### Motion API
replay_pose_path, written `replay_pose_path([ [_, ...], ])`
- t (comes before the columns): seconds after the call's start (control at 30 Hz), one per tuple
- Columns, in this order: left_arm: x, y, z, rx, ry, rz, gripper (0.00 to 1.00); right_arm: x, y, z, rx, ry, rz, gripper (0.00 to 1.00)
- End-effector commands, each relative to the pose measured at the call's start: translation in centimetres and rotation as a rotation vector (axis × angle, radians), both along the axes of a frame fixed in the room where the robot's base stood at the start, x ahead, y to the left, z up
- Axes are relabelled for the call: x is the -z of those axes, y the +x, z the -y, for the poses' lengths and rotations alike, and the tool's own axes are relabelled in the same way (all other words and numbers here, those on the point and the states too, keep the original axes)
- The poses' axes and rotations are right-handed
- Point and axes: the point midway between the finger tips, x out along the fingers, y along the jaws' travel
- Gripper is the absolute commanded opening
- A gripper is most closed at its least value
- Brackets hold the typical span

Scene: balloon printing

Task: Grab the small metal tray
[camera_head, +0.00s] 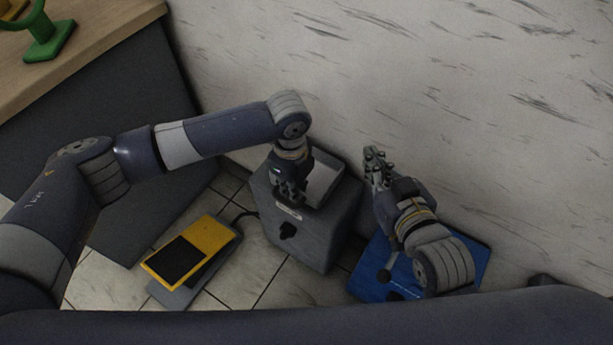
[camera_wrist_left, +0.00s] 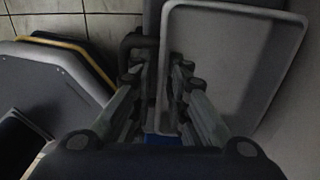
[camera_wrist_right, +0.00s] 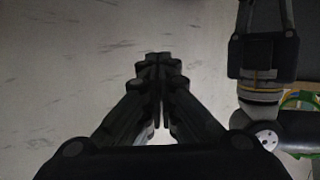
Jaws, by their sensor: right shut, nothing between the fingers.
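The small metal tray (camera_head: 326,177) is a pale, shallow rectangle with a raised rim, lying on top of a grey box-shaped machine (camera_head: 315,235). My left gripper (camera_head: 289,190) points down at the tray's left side. In the left wrist view the tray (camera_wrist_left: 232,60) fills the right half, and its left rim runs between the two fingers of my left gripper (camera_wrist_left: 158,80). The fingers stand apart, with gaps beside the rim. Part of the tray is hidden by that gripper. My right gripper (camera_head: 375,162) is shut and empty, right of the machine near the wall.
A yellow and black device (camera_head: 188,254) lies on the tiled floor left of the machine. A blue object (camera_head: 370,278) lies below my right arm. The marbled wall (camera_head: 480,110) stands close behind. A wooden counter (camera_head: 100,28) with a green stand (camera_head: 48,42) is at upper left.

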Motion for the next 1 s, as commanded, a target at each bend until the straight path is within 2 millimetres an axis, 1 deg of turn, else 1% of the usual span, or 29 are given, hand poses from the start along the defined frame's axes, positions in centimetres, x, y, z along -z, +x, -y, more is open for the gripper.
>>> replay_pose_path([
  [0.03, 0.45, 0.01, 0.01, 0.000, 0.000, 0.000, 0.15, -0.37, 0.22, -0.13, -0.002, 0.006, 0.025, 0.00],
  [0.17, 0.80, 0.02, 0.03, 0.001, -0.001, 0.001, 0.15, -1.19, 0.48, -0.30, -0.004, 0.016, 0.063, 0.00],
  [0.4, 0.80, 0.02, 0.01, 0.001, -0.001, 0.001, 0.15, -1.32, 0.51, -0.31, -0.004, 0.017, 0.067, 0.00],
  [0.47, 0.79, 0.02, 0.01, 0.001, -0.001, 0.001, 0.01, -1.31, 0.51, -0.31, -0.004, 0.017, 0.067, 0.00],
  [0.5, 0.79, 0.02, 0.01, 0.001, -0.001, 0.001, 0.00, -1.31, 0.51, -0.31, -0.004, 0.017, 0.067, 0.00],
  [1.0, 0.45, 0.05, 0.01, 0.001, -0.001, 0.002, 0.00, -1.21, 0.45, -0.26, -0.003, 0.013, 0.056, 0.00],
])
